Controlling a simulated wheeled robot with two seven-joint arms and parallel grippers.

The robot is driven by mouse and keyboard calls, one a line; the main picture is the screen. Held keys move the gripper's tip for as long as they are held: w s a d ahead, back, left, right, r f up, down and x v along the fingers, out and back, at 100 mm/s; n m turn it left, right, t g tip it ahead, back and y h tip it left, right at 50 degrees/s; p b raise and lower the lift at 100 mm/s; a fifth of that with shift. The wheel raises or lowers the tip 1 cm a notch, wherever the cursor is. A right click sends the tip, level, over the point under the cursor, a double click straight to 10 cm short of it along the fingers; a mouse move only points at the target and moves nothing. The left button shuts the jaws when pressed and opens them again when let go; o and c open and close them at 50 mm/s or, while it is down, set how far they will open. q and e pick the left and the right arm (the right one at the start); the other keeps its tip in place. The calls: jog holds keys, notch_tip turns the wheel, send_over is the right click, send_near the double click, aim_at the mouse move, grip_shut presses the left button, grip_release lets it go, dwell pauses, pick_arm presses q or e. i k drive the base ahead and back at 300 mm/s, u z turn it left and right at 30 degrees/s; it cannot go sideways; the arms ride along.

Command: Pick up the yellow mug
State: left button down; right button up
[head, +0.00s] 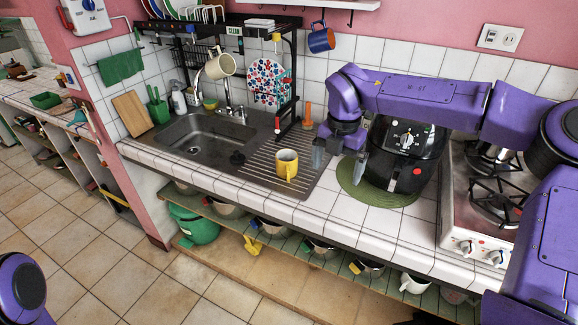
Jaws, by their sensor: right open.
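The yellow mug (287,167) stands upright on the ribbed metal drainboard, right of the sink basin. My right gripper (339,162) hangs just right of the mug, fingers pointing down. Its two grey fingers are apart with nothing between them, and it does not appear to touch the mug. Only a purple part of my left arm shows in the lower left corner; its gripper is out of the picture.
A black air fryer (402,150) on a green round mat (352,191) is close behind and right of my right gripper. The sink (203,140) lies left of the mug. A black dish rack stands behind. A stove (472,220) is at right. Bare white tiles (330,214) run along the front.

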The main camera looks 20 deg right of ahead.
aim_at(287, 159)
jog(key=i, duration=0.95)
jog(key=u, duration=0.05)
